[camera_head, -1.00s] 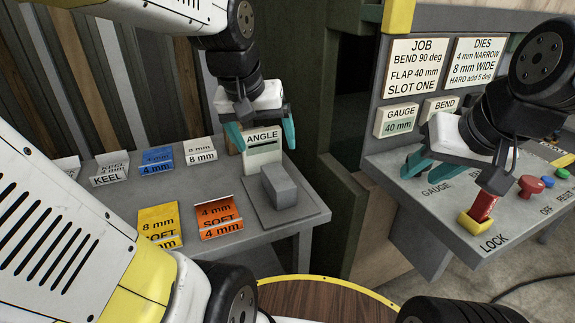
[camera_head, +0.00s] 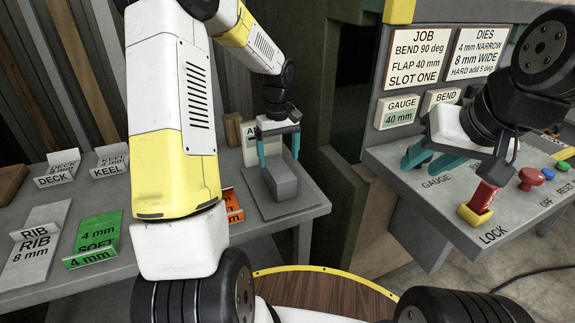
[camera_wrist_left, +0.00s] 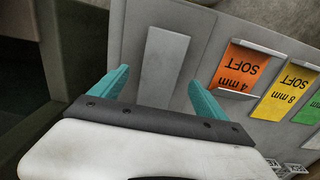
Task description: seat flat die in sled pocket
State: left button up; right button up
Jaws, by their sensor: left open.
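A grey block (camera_head: 281,182) sits on a flat grey plate (camera_head: 308,205) at the right end of the left bench; I cannot tell for certain whether these are the die and the sled. My left gripper (camera_head: 279,150) is open, with its teal fingers pointing down at the far end of the block. In the left wrist view the block (camera_wrist_left: 164,66) shows between the spread fingers, with a gap on both sides. I cannot tell the height. My right gripper (camera_head: 421,158) is open and apparently empty over the control panel. No pocket is clearly visible.
The ANGLE stand (camera_head: 249,142) is behind my left gripper. Orange (camera_wrist_left: 242,70) and yellow (camera_wrist_left: 290,93) SOFT cards lie beside the plate. Green SOFT (camera_head: 93,238) and RIB (camera_head: 36,244) cards lie left of my arm. A red LOCK lever (camera_head: 484,197) stands near my right gripper.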

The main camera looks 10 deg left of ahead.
aim_at(278, 167)
pick_arm(q)
jog(key=f, duration=0.5)
jog(key=shift+w+a+f, duration=0.15)
jog(key=shift+w+f, duration=0.05)
jog(key=shift+f, duration=0.1)
grip_shut()
